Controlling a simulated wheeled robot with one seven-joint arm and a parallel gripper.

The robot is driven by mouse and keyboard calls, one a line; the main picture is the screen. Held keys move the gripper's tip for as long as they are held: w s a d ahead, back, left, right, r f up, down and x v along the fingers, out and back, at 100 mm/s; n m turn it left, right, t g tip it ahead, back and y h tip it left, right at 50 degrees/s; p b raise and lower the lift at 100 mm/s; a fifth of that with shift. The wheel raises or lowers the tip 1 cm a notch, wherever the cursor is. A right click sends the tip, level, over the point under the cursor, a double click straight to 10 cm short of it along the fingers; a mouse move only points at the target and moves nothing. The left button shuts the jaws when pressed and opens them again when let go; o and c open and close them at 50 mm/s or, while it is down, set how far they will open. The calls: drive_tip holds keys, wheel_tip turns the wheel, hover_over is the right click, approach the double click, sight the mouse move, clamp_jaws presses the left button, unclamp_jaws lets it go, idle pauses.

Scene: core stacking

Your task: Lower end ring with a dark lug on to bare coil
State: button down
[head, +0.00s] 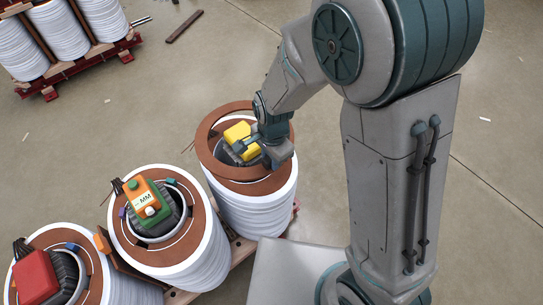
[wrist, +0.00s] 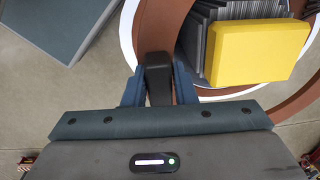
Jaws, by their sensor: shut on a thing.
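My gripper (wrist: 156,88) is shut on the dark lug (wrist: 157,75) of a brown end ring (head: 203,142). In the head view my gripper (head: 274,158) is at the right side of the ring. The ring is over the right-hand coil (head: 258,205), a white stack with no finished top of its own showing. The ring looks a little off to the upper left of the coil; the gap below it cannot be judged. A yellow-topped core (head: 240,133) stands up through the ring's opening. In the wrist view its yellow block (wrist: 262,52) and grey fins lie right of the lug.
Two ringed coils stand at the left, one with a green and orange block (head: 144,200), one with a red block (head: 34,272). They share a wooden pallet (head: 240,250). More white coils (head: 60,30) stand at the upper left.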

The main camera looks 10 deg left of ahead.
drive_tip(key=shift+f+b, duration=1.25)
drive_tip(key=shift+f, duration=0.9)
drive_tip(key=shift+f+b, duration=1.6)
drive_tip(key=shift+f, duration=0.3)
drive_tip(key=c, duration=1.1)
unclamp_jaws()
drive_tip(key=r+p, duration=0.1)
drive_tip(key=r, duration=0.3)
drive_tip(key=r+p, duration=0.1)
drive_tip(key=r, duration=0.4)
drive_tip(key=r+p, duration=0.1)
drive_tip(key=r, duration=0.4)
drive_tip(key=shift+s+d+p, duration=0.3)
drive_tip(key=shift+s+d, duration=0.05)
